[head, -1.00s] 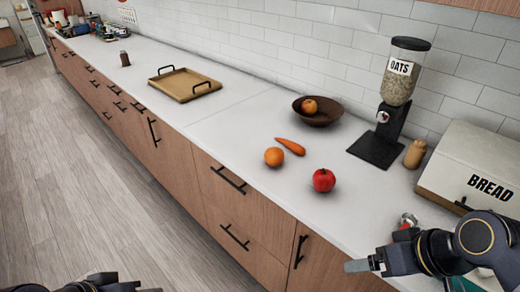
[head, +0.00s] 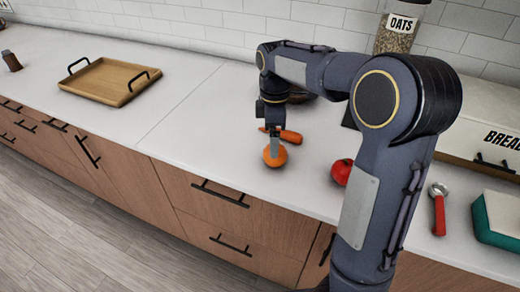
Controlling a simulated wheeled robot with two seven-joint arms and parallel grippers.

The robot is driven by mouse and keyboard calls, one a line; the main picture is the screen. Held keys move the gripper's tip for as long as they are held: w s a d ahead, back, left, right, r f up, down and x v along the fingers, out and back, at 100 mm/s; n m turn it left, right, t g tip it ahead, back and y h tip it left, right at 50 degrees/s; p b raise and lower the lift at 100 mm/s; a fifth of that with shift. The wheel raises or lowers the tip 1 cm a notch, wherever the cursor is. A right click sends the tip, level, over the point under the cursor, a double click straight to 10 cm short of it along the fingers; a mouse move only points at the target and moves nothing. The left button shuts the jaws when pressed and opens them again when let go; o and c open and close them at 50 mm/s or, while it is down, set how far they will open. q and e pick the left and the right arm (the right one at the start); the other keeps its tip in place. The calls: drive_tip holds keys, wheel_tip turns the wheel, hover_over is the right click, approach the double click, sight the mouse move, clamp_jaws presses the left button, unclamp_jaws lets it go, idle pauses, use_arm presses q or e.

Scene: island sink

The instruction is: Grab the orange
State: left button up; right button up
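The orange (head: 280,158) rests on the white counter near its front edge, in front of the carrot (head: 291,138). My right arm reaches across from the lower right, and my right gripper (head: 274,150) points down at the orange. One light finger shows in front of the fruit's upper part. The other finger is not clearly seen, so I cannot tell whether the gripper is closed on the orange. My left gripper is not in view.
A red fruit (head: 340,171) lies right of the orange, partly behind my arm. My arm mostly hides the brown bowl. A wooden tray (head: 110,80) sits at left. The oats dispenser (head: 398,30), bread box (head: 480,130) and red-handled tool (head: 439,213) are at right.

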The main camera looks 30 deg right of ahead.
drive_tip(key=f, duration=0.4)
drive_tip(key=s+f, duration=0.1)
drive_tip(key=f, duration=0.2)
drive_tip(key=shift+d+f, duration=0.1)
drive_tip(key=shift+s, duration=0.1)
drive_tip(key=shift+c, duration=0.2)
drive_tip(key=c, duration=1.1)
